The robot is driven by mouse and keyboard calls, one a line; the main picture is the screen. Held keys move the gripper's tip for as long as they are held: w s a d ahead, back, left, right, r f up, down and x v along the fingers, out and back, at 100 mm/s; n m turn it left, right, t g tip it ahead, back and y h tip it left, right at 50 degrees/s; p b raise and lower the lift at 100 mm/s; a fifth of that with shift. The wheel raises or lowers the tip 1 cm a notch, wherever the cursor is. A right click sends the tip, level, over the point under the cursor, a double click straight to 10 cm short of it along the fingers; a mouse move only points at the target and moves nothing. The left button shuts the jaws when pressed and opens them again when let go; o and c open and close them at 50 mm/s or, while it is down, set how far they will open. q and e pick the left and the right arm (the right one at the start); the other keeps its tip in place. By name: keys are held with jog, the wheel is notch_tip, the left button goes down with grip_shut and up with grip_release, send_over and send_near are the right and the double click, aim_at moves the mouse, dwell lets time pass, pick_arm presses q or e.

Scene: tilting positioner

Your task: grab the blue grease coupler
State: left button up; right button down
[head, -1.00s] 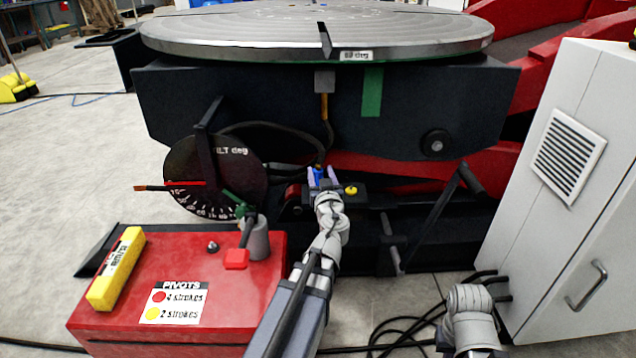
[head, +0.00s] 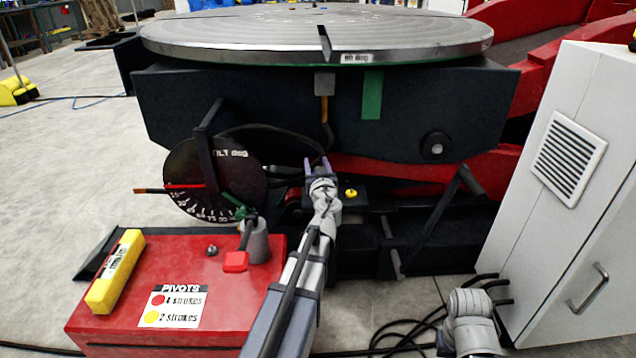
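My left gripper (head: 318,164) reaches in at the centre, in front of the positioner's dark base. Its two pale purple fingers stand apart, pointing away from me. The blue grease coupler is not visible now; the gripper and wrist cover the place where blue showed earlier. A dark hose (head: 285,131) curves down behind the fingers. I cannot tell whether the fingers touch anything.
A red box (head: 195,265) with a PIVOTS label and yellow grease block (head: 116,272) stands front left. A tilt dial (head: 205,180) is left of my gripper. A yellow knob (head: 351,193) lies just right. A white cabinet (head: 560,200) closes off the right side.

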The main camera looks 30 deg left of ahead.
pick_arm(q)
grip_shut()
